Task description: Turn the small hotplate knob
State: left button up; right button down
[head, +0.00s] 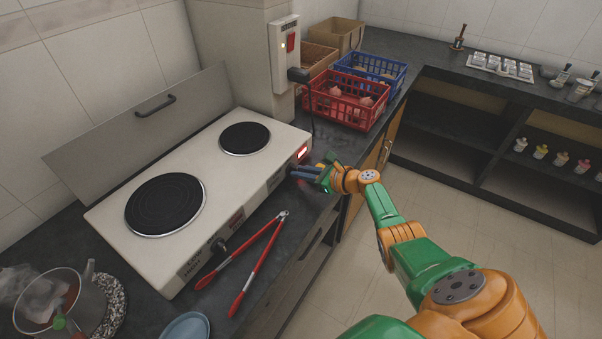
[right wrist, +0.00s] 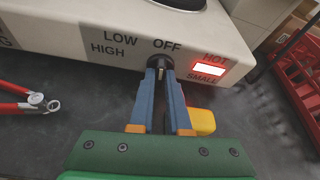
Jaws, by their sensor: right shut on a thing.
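The white hotplate (head: 190,175) stands on the dark counter, with a large burner (head: 165,204) at its near left and a small burner (head: 244,138) at its far right. My right gripper (head: 300,173) is at the front face by the small burner. In the right wrist view its blue fingers (right wrist: 161,72) are shut on the small black knob (right wrist: 156,62), below the word OFF. A red lamp (right wrist: 208,69) beside SMALL is lit; it also glows in the head view (head: 302,152). The large burner's knob (head: 219,246) is free. My left gripper is not in view.
Red-handled tongs (head: 262,255) lie on the counter before the hotplate. A pot (head: 62,300) is at the lower left, a blue dish (head: 186,327) at the bottom. Red (head: 345,101) and blue (head: 370,70) baskets stand beyond the wall switch (head: 286,50).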

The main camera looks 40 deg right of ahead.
jog(key=shift+m+y+b, duration=0.3)
jog(key=shift+m+b, duration=0.05)
jog(key=shift+m, duration=0.25)
dwell(0.3)
jog(key=c, duration=0.9)
grip_release()
jog(key=shift+d, duration=0.1)
